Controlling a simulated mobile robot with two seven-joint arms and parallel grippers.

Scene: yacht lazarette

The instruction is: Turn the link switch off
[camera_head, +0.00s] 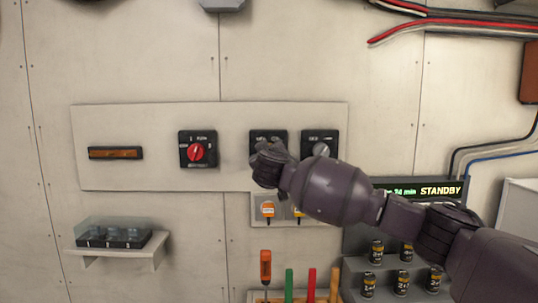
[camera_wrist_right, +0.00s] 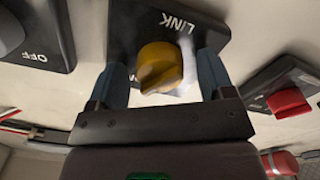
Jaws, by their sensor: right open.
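The link switch is a black plate (camera_wrist_right: 130,22) marked LINK with a yellow knob (camera_wrist_right: 160,67), near the middle of the right wrist view. The lettering appears upside down there. In the head view only the upper part of its plate (camera_head: 268,134) shows, and my right gripper (camera_head: 267,163) hides the knob. In the wrist view my right gripper (camera_wrist_right: 168,78) is open, with one blue-grey finger on each side of the knob. I see a gap on both sides of the knob. My left gripper is not in view.
A red-knob switch (camera_head: 196,150) is left of the link switch, and a grey-knob switch (camera_head: 319,147) is close on its right. Orange-tagged items (camera_head: 267,210) hang below. A shelf with a clear-covered box (camera_head: 113,235) is lower left. A STANDBY display (camera_head: 440,190) is right.

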